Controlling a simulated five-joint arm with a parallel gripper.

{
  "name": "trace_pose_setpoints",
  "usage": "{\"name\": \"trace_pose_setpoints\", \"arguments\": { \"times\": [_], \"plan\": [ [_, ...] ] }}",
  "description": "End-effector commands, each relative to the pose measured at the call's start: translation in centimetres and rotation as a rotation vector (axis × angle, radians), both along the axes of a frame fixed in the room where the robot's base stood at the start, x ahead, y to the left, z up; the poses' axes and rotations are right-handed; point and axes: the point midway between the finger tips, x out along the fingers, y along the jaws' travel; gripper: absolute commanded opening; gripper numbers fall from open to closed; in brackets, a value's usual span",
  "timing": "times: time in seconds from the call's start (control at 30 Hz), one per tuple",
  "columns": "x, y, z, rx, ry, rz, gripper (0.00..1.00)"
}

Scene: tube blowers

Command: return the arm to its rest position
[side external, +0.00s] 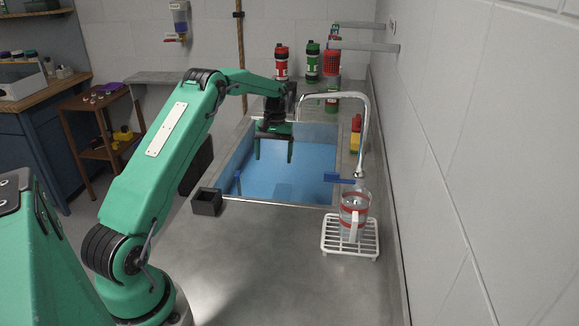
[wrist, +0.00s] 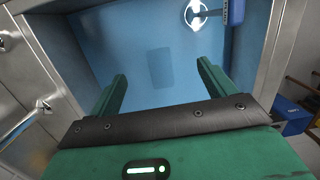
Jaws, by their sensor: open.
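My arm reaches out over the blue sink basin (side external: 300,175) in the side view. My gripper (side external: 273,158) hangs over the far part of the basin with its fingers pointing down. It is open and empty. In the wrist view the two green fingers of my gripper (wrist: 163,85) stand wide apart, with only the blue basin floor (wrist: 160,40) between and beyond them.
A clear jug (side external: 352,215) stands on a white rack (side external: 337,250) under the curved tap (side external: 366,120). A dark open box (side external: 206,202) sits at the basin's near left corner. Bottles (side external: 282,62) stand behind the basin. A wall (side external: 480,160) bounds the right.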

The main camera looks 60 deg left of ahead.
Motion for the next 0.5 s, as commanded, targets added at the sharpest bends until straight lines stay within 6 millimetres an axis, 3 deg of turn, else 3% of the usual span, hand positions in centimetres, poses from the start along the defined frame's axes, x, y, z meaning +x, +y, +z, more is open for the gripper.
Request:
{"name": "trace_pose_setpoints", "arguments": {
  "times": [0.3, 0.5],
  "plan": [
    [-4.8, -4.0, 4.6, -0.033, 0.065, 0.013, 0.83],
    [-5.6, -6.8, 8.0, -0.011, 0.023, -0.049, 0.83]
  ]
}}
